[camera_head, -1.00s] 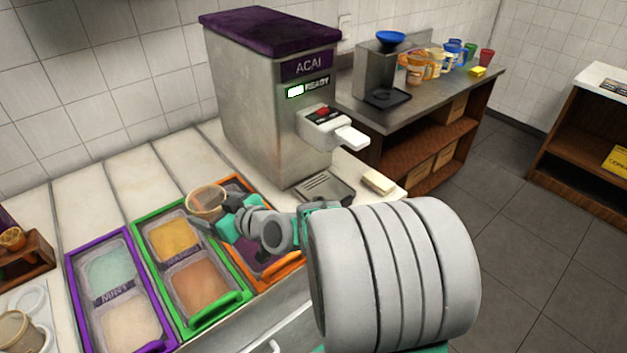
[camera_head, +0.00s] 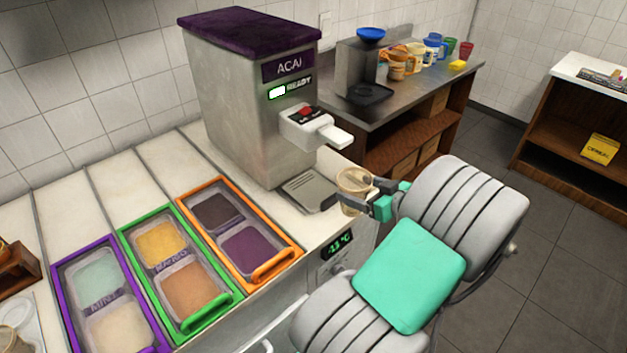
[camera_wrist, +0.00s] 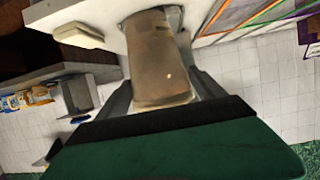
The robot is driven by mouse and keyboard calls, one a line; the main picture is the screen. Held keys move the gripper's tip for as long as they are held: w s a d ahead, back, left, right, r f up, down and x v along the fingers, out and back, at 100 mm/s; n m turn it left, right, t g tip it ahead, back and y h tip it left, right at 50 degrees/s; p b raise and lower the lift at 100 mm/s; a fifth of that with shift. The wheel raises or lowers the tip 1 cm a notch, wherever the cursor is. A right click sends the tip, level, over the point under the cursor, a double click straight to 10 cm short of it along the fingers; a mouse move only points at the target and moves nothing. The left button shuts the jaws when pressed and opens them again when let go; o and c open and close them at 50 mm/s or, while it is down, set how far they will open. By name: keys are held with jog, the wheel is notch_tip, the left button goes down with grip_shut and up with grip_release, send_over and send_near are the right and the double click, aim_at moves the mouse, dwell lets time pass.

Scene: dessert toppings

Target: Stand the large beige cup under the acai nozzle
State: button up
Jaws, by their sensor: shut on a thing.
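My gripper (camera_head: 360,198) is shut on the large beige cup (camera_head: 352,180), which looks upright. The cup is at the counter's right end, to the right of the drip tray (camera_head: 308,194) of the acai machine (camera_head: 250,110). The acai nozzle (camera_head: 314,138) sticks out above the tray, up and to the left of the cup. In the wrist view the cup (camera_wrist: 158,62) fills the space between both fingers. I cannot tell whether the cup's base touches the counter.
Topping bins in purple, green (camera_head: 180,270) and orange (camera_head: 240,235) frames lie left of the machine. A side counter (camera_head: 425,95) behind holds a grey dispenser and several colored cups. A pale block (camera_wrist: 78,36) lies near the cup in the wrist view.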

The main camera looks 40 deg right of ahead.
jog(key=shift+w+r+p+x, duration=0.1)
jog(key=shift+r+p+x, duration=0.45)
jog(key=shift+x, duration=2.25)
jog(key=shift+w+r+p+x, duration=0.15)
jog(key=shift+p+x, duration=0.95)
jog(key=shift+x, duration=1.65)
jog(key=shift+w+r+p+x, duration=0.2)
jog(key=shift+p+x, duration=0.6)
jog(key=shift+x, duration=2)
jog(key=o, duration=1.3)
jog(key=shift+s+r, duration=0.1)
jog(key=shift+o, duration=0.2)
jog(key=shift+r, duration=0.1)
